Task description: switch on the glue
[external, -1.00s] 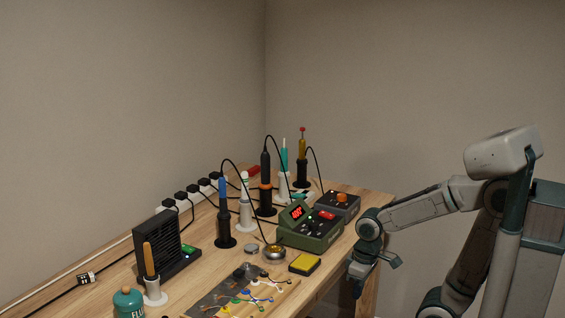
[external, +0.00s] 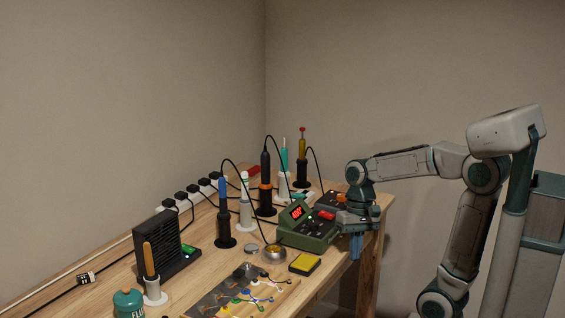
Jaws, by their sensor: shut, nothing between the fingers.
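No item is marked as glue legibly. My gripper (external: 342,217) is shut and empty, beside the station's right end and close to the red switch; contact cannot be told.
A power strip with several black plugs (external: 193,188) runs along the wall. A blue-handled iron (external: 224,192), a black fan unit (external: 160,246), a yellow sponge (external: 304,263) and a green flux jar (external: 128,303) crowd the wooden bench (external: 215,262).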

